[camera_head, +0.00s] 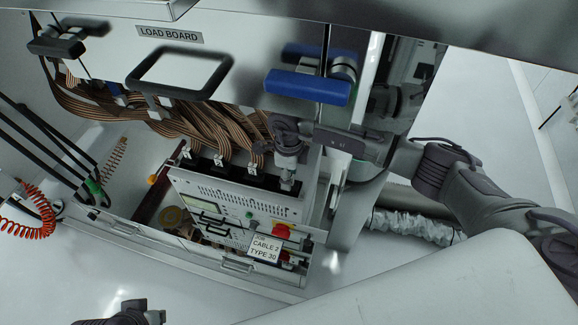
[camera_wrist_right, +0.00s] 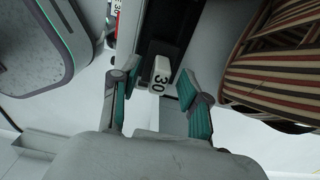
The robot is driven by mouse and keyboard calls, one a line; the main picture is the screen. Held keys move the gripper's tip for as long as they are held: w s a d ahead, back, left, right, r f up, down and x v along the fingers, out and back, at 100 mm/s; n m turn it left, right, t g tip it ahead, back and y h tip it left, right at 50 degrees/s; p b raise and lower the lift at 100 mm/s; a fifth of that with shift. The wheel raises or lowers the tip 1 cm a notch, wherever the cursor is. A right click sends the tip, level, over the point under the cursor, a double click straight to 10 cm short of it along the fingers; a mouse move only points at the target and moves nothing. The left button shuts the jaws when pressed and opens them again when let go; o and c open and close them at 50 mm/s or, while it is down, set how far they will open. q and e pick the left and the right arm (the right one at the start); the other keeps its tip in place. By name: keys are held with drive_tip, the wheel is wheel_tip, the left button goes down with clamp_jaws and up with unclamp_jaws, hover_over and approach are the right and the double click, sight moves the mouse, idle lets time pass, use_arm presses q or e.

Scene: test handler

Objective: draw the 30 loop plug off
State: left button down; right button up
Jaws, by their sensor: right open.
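My right gripper (camera_wrist_right: 154,86) is open, with one teal-padded finger on either side of the plug's white end. A gap shows on both sides, and I cannot tell whether either finger touches it. In the head view my right gripper (camera_head: 288,182) points down at the right end of the instrument box (camera_head: 235,192), and hides the plug there. My left gripper (camera_head: 145,309) is at the bottom left, far from the box; its finger opening is unclear.
Striped ribbon cables (camera_head: 205,125) with white-tagged plugs (camera_head: 218,160) run into the box's back edge; ribbon also bulges close right of my fingers in the wrist view. A card (camera_head: 264,247) reads cable 2, type 30. A blue handle (camera_head: 308,87) hangs above my right gripper.

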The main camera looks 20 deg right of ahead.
drive_tip(key=shift+f, duration=0.3)
clamp_jaws()
use_arm(q)
drive_tip(key=shift+r+p, duration=0.45)
drive_tip(key=shift+p, duration=0.05)
use_arm(e)
drive_tip(key=shift+r, duration=0.7)
drive_tip(key=shift+r, duration=0.35)
drive_tip(key=shift+r+p, duration=0.4)
drive_tip(key=shift+p, duration=0.15)
use_arm(q)
drive_tip(key=shift+x, duration=2)
drive_tip(key=shift+d, duration=0.1)
